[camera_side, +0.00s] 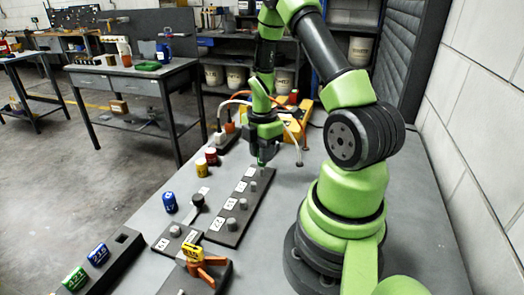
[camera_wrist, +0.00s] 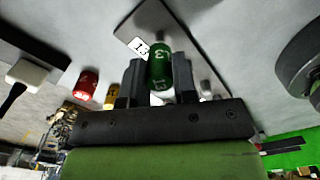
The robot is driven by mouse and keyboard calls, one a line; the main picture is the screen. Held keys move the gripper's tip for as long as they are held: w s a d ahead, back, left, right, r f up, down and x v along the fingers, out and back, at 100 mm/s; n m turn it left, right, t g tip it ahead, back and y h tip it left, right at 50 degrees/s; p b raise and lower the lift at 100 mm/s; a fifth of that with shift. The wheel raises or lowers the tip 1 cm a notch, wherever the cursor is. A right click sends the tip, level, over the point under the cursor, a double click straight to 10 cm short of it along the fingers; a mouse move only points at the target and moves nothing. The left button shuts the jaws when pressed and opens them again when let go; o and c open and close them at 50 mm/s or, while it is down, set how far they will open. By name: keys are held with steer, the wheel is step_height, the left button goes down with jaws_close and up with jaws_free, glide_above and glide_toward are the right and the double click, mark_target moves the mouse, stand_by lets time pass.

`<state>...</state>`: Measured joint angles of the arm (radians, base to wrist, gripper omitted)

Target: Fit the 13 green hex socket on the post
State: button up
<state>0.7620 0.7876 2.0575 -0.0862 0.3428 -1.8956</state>
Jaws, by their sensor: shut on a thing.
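A green socket marked 13 (camera_wrist: 160,66) stands between the two fingers of my gripper (camera_wrist: 158,80) in the wrist view, and they are shut on it. In the side view my gripper (camera_side: 264,160) points down at the far end of a long dark post rack (camera_side: 226,238). The rack carries several grey posts and white number labels. The label 13 (camera_wrist: 138,47) shows just beside the socket in the wrist view. The fingers hide the socket and the far-end post in the side view, so I cannot tell whether the socket touches or surrounds a post.
Red (camera_side: 211,155), yellow (camera_side: 201,169) and blue (camera_side: 170,202) sockets stand left of the rack. A dark holder (camera_side: 122,246) with blue and green sockets is at front left. An orange clamp-like piece (camera_side: 207,271) sits in front. Cables and a yellow unit lie behind my gripper.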

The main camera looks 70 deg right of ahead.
mark_target(262, 168)
steer(key=shift+f, duration=1.7)
stand_by(1.3)
steer(key=o, duration=1.3)
steer(key=shift+c, duration=0.2)
steer(key=shift+r, duration=3.5)
